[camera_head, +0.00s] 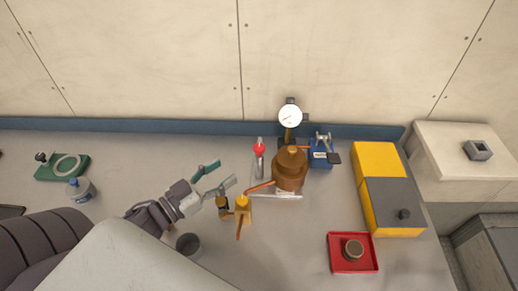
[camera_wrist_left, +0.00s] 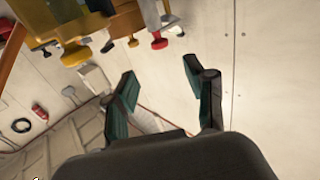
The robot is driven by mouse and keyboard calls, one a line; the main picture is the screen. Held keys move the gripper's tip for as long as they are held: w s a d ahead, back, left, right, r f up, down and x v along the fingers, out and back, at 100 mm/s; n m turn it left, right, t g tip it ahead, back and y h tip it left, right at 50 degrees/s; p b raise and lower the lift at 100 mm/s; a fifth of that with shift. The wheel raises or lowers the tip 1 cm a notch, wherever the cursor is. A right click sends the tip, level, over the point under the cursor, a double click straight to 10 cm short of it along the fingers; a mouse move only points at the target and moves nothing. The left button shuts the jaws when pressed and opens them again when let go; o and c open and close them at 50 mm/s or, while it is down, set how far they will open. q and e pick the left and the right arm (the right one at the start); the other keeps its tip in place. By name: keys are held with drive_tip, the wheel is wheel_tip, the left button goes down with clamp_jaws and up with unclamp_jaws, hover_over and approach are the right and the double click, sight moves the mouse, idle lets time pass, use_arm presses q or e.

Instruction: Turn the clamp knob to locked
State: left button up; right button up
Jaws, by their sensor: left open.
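My left gripper (camera_head: 227,172) comes in from the left in the head view, with its two green-grey fingers spread and nothing between them. It is left of the brass fixture (camera_head: 290,170) and just above a small yellow valve-like part (camera_head: 243,202), apart from the brass body. A red knob (camera_head: 259,148) stands on a clear post right of the fingers. I cannot tell which part is the clamp knob. In the left wrist view, the open fingers (camera_wrist_left: 160,70) show below a red knob (camera_wrist_left: 159,43).
A dial gauge (camera_head: 290,116) rises behind the brass fixture. A yellow box with a grey lid (camera_head: 393,195) and a red tray (camera_head: 335,267) are at right. A grey cup (camera_head: 189,243) stands below my gripper.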

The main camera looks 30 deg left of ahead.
sight(255, 150)
use_arm(q)
drive_tip(key=p+x, duration=0.2)
drive_tip(key=x, duration=1)
drive_tip(key=shift+r+p, duration=0.1)
drive_tip(key=shift+p, duration=0.3)
drive_tip(key=shift+w+d, duration=0.15)
drive_tip(key=shift+w, duration=0.2)
clamp_jaws()
